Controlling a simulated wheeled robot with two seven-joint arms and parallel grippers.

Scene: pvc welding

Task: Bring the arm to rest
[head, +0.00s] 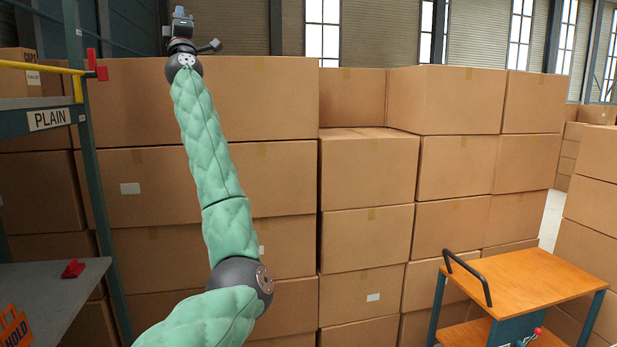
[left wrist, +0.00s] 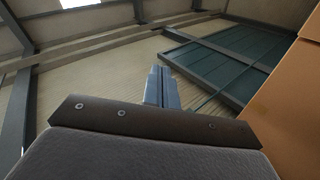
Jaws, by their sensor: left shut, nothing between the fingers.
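My left arm (head: 210,150), in a green padded sleeve, comes up from the bottom of the head view and reaches high and to the left. My left gripper (head: 181,13) is at its top end, pointing up in front of the stacked boxes' upper edge. It is shut and holds nothing. In the left wrist view the shut fingers (left wrist: 161,88) point up toward the wall and roof. My right gripper is not in view.
Stacked cardboard boxes (head: 367,175) fill the space behind the arm. A shelf rack with a "PLAIN" label (head: 49,119) stands at the left, close to the arm. A wooden-topped cart (head: 530,280) stands at the lower right.

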